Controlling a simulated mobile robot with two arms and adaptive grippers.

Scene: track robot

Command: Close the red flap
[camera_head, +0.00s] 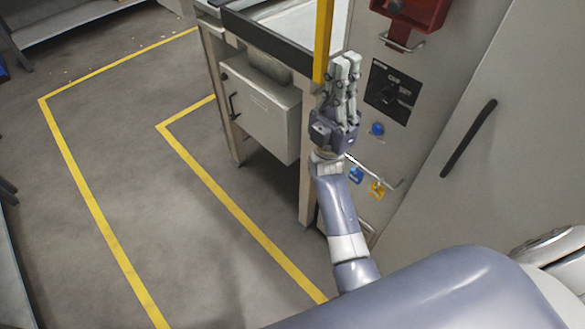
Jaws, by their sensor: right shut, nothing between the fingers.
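A red flap or housing (428,14) with a dark round part on it is on the machine's grey front panel at the top right, cut off by the picture edge. I cannot tell how far open it stands. My right gripper (345,68) is raised with its fingers pointing up, to the left of and below the red part, and apart from it in the picture. Its fingers are together and hold nothing. It covers part of the panel edge and a yellow post. My left gripper is out of view.
A silver handle (401,43) juts out just under the red part. Below are a black switch plate (391,92), a blue knob (377,129) and a metal bar (374,171) with blue and yellow tags. A grey door (520,120) with a black handle is at right.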

